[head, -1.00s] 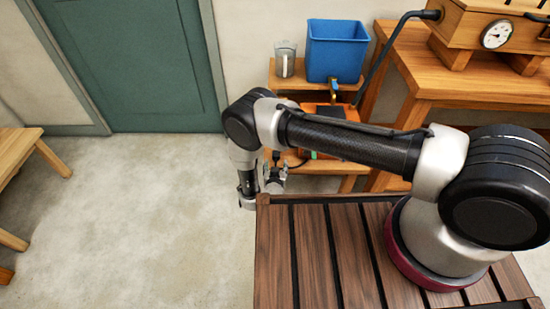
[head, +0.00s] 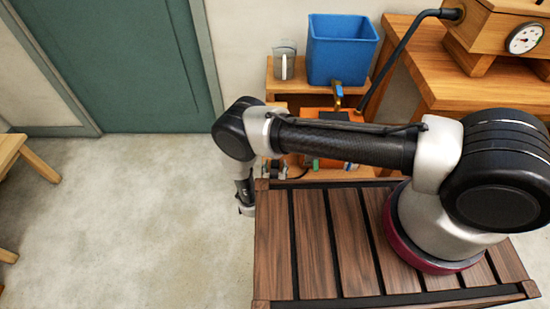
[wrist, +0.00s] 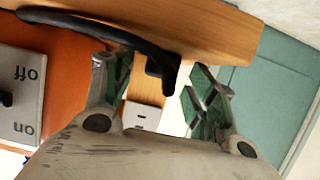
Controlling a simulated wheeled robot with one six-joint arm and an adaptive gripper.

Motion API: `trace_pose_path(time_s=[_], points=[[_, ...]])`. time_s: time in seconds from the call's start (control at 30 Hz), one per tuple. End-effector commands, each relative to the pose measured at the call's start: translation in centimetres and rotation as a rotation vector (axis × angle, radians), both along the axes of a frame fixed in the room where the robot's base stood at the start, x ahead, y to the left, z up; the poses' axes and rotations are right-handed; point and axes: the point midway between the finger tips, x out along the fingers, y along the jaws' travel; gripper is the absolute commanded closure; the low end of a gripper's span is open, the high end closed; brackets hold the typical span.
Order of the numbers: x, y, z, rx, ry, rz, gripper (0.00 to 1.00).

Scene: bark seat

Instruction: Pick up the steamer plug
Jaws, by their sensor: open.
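The steamer plug (wrist: 154,68) is a small black piece with a black cord, seen in the wrist view against a wooden edge. My gripper (wrist: 162,82) is open, with one finger on each side of the plug in that picture. I cannot tell whether the plug lies fully between the fingers in depth, and neither finger clearly touches it. A white piece with small dark slots (wrist: 142,115) shows just below the plug, partly hidden by my gripper.
In the head view a wooden shelf (head: 284,88) holds a blue bin (head: 341,50) and a clear jug (head: 284,60). A wooden table (head: 440,75) stands right. Open floor (head: 120,220) lies left.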

Motion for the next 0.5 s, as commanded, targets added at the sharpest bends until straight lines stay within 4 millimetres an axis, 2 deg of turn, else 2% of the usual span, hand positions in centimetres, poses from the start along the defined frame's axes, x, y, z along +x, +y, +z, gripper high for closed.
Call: trace_pose_path(time_s=[0.17,0.27,0.43,0.5], points=[[-0.01,0.0,0.0,0.0,0.0,0.0,0.43],[0.0,0.01,0.01,0.0,0.0,0.0,0.57],[0.02,0.0,0.01,0.0,0.0,0.0,0.88],[0.02,0.0,0.01,0.0,0.0,0.0,0.89]])
